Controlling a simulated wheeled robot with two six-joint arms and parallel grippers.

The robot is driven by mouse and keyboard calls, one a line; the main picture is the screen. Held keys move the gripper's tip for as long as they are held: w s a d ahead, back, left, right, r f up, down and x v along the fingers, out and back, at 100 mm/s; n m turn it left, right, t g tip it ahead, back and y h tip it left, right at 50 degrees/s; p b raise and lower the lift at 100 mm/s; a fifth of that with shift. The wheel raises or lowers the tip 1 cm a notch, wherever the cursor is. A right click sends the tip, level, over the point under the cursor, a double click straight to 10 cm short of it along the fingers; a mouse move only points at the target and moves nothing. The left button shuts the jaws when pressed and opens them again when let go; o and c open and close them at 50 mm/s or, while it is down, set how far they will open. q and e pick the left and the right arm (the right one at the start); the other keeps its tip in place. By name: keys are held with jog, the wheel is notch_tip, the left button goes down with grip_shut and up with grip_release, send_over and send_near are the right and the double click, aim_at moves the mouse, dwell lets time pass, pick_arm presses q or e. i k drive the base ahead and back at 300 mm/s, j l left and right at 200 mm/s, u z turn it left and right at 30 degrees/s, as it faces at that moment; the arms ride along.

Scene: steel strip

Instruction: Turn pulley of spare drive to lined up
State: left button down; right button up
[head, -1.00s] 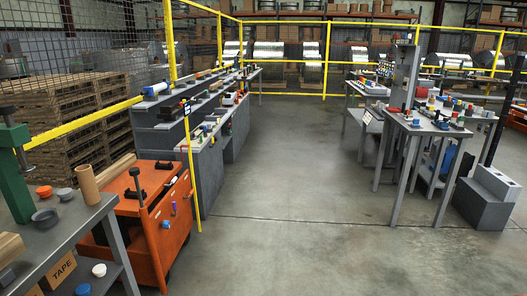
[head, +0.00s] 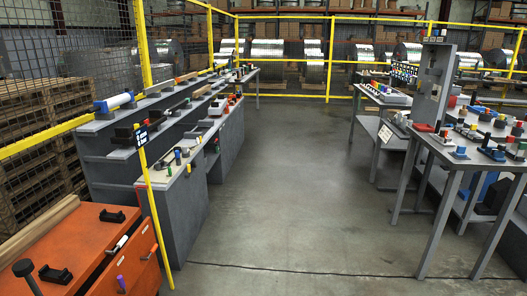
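I cannot pick out the spare drive or its pulley for certain at this distance. Several small dark, blue and red devices stand on the right bench (head: 447,148), too small to name. More small parts lie on the left counter (head: 160,168). Neither of my grippers shows in the head view.
An orange tool cart (head: 60,238) stands near at the lower left. A yellow post (head: 155,215) with a sign stands beside the left counter. A grey upright panel (head: 436,80) rises at the right bench. The concrete aisle (head: 295,195) between is clear, with yellow fencing behind.

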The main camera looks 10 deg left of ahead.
aim_at(161, 163)
jog(key=i+u, duration=0.1)
jog(key=i, duration=0.9)
jog(key=i+l+u, duration=0.15)
jog(key=i, duration=0.8)
